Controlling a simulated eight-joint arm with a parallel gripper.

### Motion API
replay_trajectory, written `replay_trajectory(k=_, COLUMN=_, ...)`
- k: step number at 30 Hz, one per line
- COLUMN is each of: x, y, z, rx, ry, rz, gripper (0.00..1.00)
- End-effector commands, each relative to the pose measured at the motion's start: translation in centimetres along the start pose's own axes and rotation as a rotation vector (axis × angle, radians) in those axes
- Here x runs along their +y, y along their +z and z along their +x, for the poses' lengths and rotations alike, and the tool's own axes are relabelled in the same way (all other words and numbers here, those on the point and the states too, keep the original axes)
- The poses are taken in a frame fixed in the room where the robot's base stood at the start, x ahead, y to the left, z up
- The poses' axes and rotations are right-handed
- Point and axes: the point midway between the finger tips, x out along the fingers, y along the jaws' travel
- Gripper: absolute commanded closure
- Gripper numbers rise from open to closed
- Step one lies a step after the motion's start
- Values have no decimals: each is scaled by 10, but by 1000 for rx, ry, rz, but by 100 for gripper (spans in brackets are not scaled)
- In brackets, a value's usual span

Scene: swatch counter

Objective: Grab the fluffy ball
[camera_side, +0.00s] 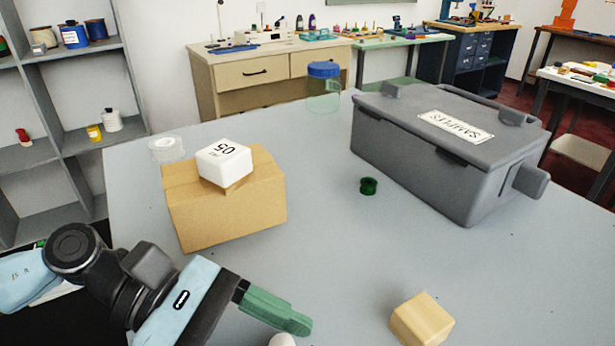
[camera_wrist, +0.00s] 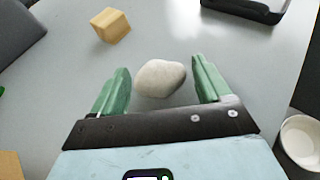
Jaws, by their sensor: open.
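I see nothing that is plainly a fluffy ball. A smooth, pale, stone-like lump (camera_wrist: 160,78) lies on the grey table between my gripper's fingers in the wrist view, with a gap on both sides. In the side view only a bit of a white rounded thing (camera_side: 283,341), likely the same lump, shows at the bottom edge below the fingers. My gripper (camera_wrist: 161,66) has two green fingers spread wide and holds nothing. In the side view its green finger (camera_side: 280,312) is low over the front of the table.
A wooden block (camera_side: 422,319) lies beyond the lump. A white cup (camera_wrist: 301,138) is at the wrist view's right.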

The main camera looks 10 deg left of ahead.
Motion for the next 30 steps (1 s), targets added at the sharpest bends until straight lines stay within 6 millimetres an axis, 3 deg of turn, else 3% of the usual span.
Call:
replay_trajectory(k=11, x=0, y=0, z=10, rx=0, ry=1, rz=0, gripper=23)
replay_trajectory(k=22, x=0, y=0, z=10, rx=0, ry=1, rz=0, gripper=76)
replay_trajectory(k=30, x=0, y=0, z=10, rx=0, ry=1, rz=0, gripper=77)
